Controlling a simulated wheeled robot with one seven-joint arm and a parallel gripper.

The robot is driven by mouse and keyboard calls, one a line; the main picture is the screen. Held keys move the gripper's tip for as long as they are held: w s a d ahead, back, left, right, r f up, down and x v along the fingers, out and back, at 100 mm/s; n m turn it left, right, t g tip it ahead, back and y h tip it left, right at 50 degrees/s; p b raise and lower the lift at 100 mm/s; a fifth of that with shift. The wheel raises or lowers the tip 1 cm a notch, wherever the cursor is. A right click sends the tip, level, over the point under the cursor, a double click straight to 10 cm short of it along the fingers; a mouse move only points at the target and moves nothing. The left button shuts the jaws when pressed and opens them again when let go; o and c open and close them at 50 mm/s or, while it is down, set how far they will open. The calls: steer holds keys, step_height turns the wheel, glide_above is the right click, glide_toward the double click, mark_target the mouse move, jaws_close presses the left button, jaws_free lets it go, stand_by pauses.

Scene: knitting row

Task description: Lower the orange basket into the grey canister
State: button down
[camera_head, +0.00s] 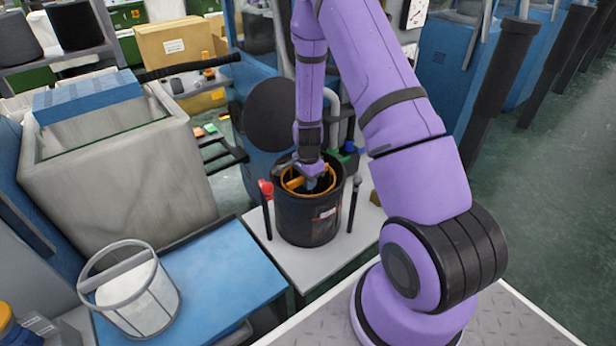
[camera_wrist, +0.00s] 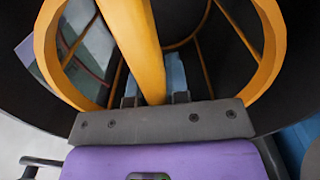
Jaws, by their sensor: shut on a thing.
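The orange basket (camera_head: 292,184) is an open frame with a round rim. It sits at the mouth of a dark grey, nearly black canister (camera_head: 308,222), with its rim inside the canister's opening. My gripper (camera_head: 313,180) reaches down into the opening from above. In the wrist view, my gripper (camera_wrist: 155,101) is shut on the basket's orange handle bar (camera_wrist: 135,40). The orange rim (camera_wrist: 270,50) curves around it, with the dark canister wall (camera_wrist: 300,85) outside. The basket's underside is hidden, so I cannot tell whether it rests on the bottom.
The canister stands on a light grey tabletop (camera_head: 350,248). A red-topped black post (camera_head: 266,208) and another black post (camera_head: 354,203) flank it. A pale basket with a hoop handle (camera_head: 135,300) stands on a blue table (camera_head: 225,275). A large grey bin (camera_head: 110,180) is at left.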

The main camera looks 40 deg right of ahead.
steer(key=shift+f, duration=0.2)
steer(key=shift+c, duration=2.2)
jaws_free()
steer(key=shift+r, duration=4.5)
steer(key=shift+r, duration=0.1)
